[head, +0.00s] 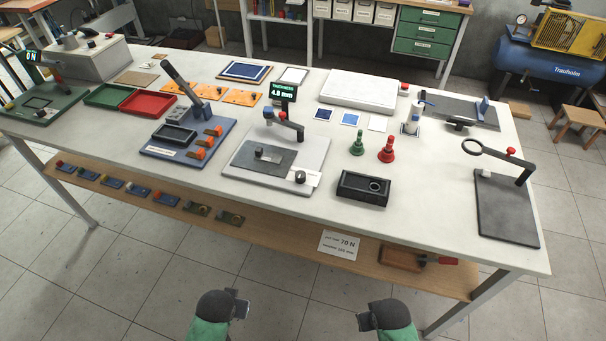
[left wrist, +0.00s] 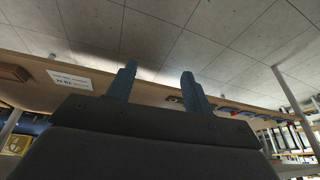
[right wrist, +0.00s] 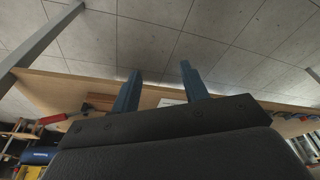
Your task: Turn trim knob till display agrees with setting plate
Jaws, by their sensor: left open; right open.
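The thickness display (head: 283,92) in the head view reads 4.8 mm in green, on a post above a grey gauge base (head: 245,178). A small dark round knob (head: 300,176) sits at that base's front right corner, beside a white label. A second display (head: 33,57) at the far left shows a small N reading. My left gripper (head: 241,304) and right gripper (head: 364,318) are open and empty, in front of the table, apart from everything.
A blue lever fixture (head: 187,138) is left of the gauge. A wooden shelf (head: 270,225) runs below the table's front edge.

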